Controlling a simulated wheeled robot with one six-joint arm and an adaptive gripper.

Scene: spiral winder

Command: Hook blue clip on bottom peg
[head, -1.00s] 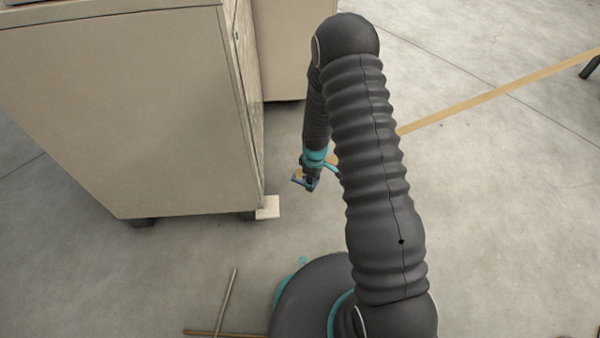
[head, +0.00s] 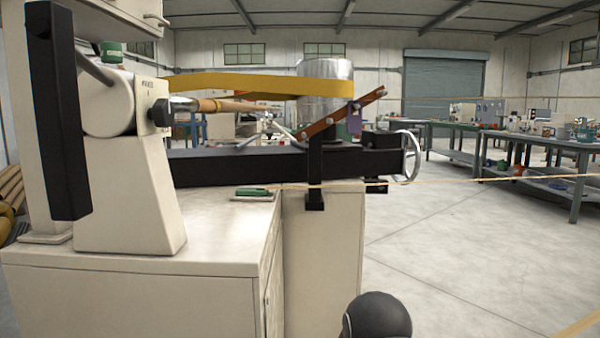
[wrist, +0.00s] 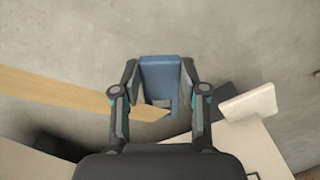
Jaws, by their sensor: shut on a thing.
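In the wrist view, my gripper (wrist: 159,68) is shut on the blue clip (wrist: 160,84), a flat blue piece held between the two fingertips with a notch at its lower edge. The clip is over grey floor. In the head view, neither gripper nor clip shows; only the dark top of my arm is at the bottom. I cannot tell which part is the bottom peg.
The winder's cream cabinet (head: 130,295) fills the left, with a green object (head: 252,192) on top. A cord (head: 450,180) runs across to the right. Benches (head: 560,160) stand behind. A pale block (wrist: 248,102) lies right of the gripper; a yellowish strip (wrist: 60,92) lies left.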

